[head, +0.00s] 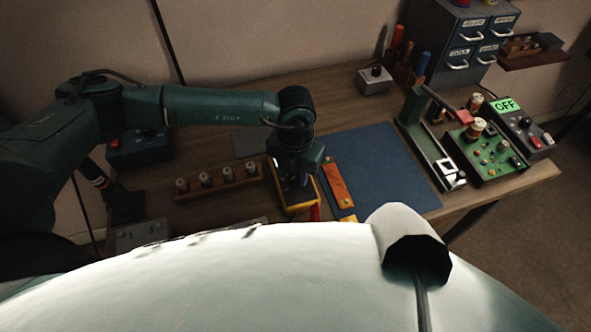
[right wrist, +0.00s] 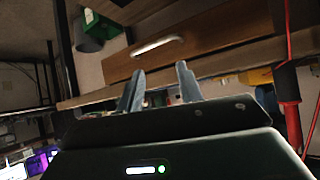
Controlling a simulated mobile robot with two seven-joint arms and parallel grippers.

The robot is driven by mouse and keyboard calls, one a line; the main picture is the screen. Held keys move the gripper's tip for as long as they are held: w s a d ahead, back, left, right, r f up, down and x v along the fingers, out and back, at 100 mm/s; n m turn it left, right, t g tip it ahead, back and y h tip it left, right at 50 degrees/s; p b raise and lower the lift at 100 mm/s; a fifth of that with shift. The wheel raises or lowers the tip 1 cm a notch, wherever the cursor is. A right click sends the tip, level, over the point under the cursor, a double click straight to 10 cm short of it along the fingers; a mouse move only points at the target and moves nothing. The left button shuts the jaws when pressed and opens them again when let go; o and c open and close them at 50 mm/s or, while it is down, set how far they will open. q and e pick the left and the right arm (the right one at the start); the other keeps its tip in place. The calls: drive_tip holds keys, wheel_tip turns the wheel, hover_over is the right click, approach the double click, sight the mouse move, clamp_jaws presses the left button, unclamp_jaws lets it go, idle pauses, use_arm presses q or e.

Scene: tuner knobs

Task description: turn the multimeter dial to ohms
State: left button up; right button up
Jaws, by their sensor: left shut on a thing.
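The multimeter (head: 300,207) is the yellow-edged dark instrument at the middle of the bench, left of the blue mat in the head view. My left gripper (head: 291,184) reaches down over it from above and is shut on its dial. The dial itself and its markings are hidden behind the gripper, so its setting cannot be read. My right gripper shows only in the right wrist view (right wrist: 160,76). Its two fingers stand apart with nothing visible between them, in front of a wooden drawer front.
A blue mat (head: 378,165) and an orange strip (head: 338,186) lie right of the multimeter. A wooden rack (head: 222,182) with several knobs stands left. A green board (head: 487,160) and a grey unit with a green OFF display (head: 506,105) stand right. In the right wrist view, a drawer (right wrist: 190,40) is near.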

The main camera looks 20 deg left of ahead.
use_arm(q)
drive_tip(key=shift+c, duration=0.8)
